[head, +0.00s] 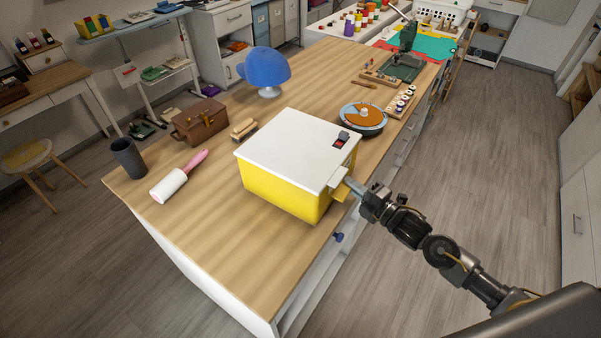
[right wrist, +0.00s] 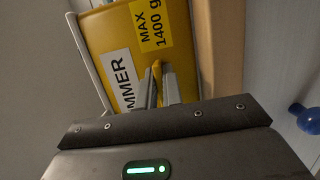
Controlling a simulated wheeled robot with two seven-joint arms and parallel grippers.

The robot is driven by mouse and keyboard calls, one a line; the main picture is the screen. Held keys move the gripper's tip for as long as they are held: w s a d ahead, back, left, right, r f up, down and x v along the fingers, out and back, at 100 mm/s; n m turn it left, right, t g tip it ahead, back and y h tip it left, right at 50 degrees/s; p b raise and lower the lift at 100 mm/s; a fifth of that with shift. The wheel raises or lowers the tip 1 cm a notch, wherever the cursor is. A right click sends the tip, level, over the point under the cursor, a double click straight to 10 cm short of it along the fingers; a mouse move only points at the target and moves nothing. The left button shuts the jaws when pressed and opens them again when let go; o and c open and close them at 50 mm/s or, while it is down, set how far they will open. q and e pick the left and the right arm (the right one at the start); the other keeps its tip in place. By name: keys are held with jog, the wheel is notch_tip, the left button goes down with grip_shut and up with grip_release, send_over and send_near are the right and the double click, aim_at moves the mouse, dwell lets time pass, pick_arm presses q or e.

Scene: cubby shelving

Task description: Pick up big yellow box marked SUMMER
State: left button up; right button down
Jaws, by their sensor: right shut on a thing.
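The big yellow box (head: 285,190) with a white lid stands near the right edge of the wooden table. In the right wrist view its yellow side (right wrist: 112,40) carries a white label reading "MMER", its start cut off, and a yellow label "MAX 1400 g". My right gripper (head: 349,187) reaches in from the right. Its fingers (right wrist: 157,90) are shut on a yellow handle (right wrist: 157,70) on the box's side. The box appears to rest on the table; its underside is hidden. My left gripper is not in view.
On the table (head: 220,230) a round orange-topped device (head: 362,118), a wooden brush (head: 244,129), a blue domed object (head: 264,68), a lint roller (head: 178,178), a brown case (head: 200,121) and a dark cup (head: 128,158) stand around the box. The table's front is clear.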

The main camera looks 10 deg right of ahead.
aim_at(340, 167)
jog(key=shift+r, duration=0.15)
dwell(0.8)
jog(key=shift+r+b, duration=0.35)
jog(key=shift+r, duration=0.15)
jog(key=shift+r+b, duration=0.45)
jog(key=shift+r, duration=0.5)
jog(key=a+r, duration=0.2)
jog(key=a+r+b, duration=0.1)
jog(key=a+r, duration=0.1)
jog(key=r, duration=0.1)
jog(key=shift+a+r, duration=0.2)
jog(key=shift+a, duration=0.05)
jog(key=a+r, duration=0.1)
jog(key=a, duration=0.2)
jog(key=a+r+b, duration=0.1)
jog(key=a+r, duration=0.1)
jog(key=a, duration=0.1)
jog(key=a+r+b, duration=0.1)
jog(key=a, duration=0.2)
jog(key=shift+s+a+r, duration=0.1)
jog(key=shift+a+r, duration=0.15)
jog(key=shift+r, duration=0.05)
